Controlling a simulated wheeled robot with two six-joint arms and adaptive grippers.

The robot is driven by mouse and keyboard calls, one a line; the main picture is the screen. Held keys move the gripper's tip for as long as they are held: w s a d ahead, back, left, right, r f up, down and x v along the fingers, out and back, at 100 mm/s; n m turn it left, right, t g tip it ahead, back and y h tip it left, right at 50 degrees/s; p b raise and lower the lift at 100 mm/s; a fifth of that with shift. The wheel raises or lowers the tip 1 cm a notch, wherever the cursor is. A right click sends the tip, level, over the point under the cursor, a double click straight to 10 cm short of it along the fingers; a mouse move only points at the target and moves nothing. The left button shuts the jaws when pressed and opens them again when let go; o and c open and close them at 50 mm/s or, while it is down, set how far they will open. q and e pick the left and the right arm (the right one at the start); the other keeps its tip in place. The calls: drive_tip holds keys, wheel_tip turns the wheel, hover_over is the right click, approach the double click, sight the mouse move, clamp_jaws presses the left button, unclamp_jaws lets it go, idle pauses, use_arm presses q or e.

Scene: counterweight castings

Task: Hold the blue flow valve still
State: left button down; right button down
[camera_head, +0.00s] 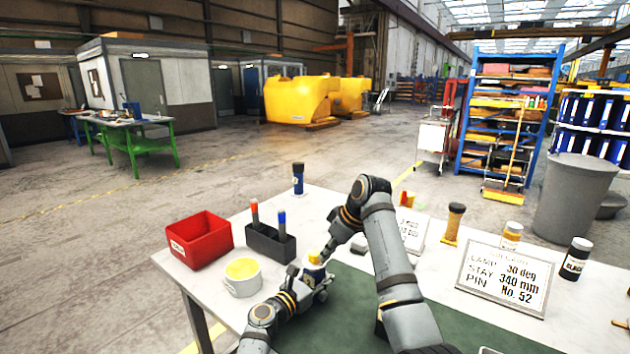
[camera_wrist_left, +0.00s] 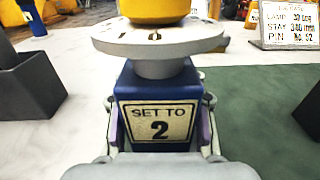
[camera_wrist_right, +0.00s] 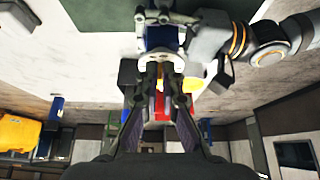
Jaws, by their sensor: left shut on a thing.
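The blue flow valve (camera_wrist_left: 158,95) fills the middle of the left wrist view. It is a blue block with a "SET TO 2" plate (camera_wrist_left: 160,126), a grey dial disc (camera_wrist_left: 155,38) and a yellow knob (camera_wrist_left: 155,10) on top. My left gripper (camera_wrist_left: 160,135) is shut on the blue block, one finger on each side. My right gripper (camera_wrist_right: 162,78) is at the valve's top, fingers on either side near the disc. Whether its fingers touch the knob is unclear.
On the table stand a red bin (camera_head: 200,238), a dark holder (camera_head: 270,243) with two markers, and a white tub (camera_head: 243,278) with yellow contents, all left of the valve. A sign (camera_head: 505,278) and several bottles stand right. A green mat (camera_head: 350,330) lies in front.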

use_arm(q)
drive_tip(key=shift+d, duration=0.1)
use_arm(e)
drive_tip(key=shift+w, duration=0.25)
drive_tip(key=shift+d, duration=0.2)
wheel_tip(320, 180, up, 6)
drive_tip(key=shift+s+d, duration=0.2)
idle(0.5)
drive_tip(key=shift+s+a+f, duration=0.15)
drive_tip(key=shift+f, duration=0.85)
drive_tip(key=shift+s+a+f, duration=0.15)
drive_tip(key=shift+s+f, duration=0.05)
drive_tip(key=shift+f, duration=0.8)
drive_tip(key=shift+s+a+f, duration=0.15)
drive_tip(key=shift+f, duration=0.85)
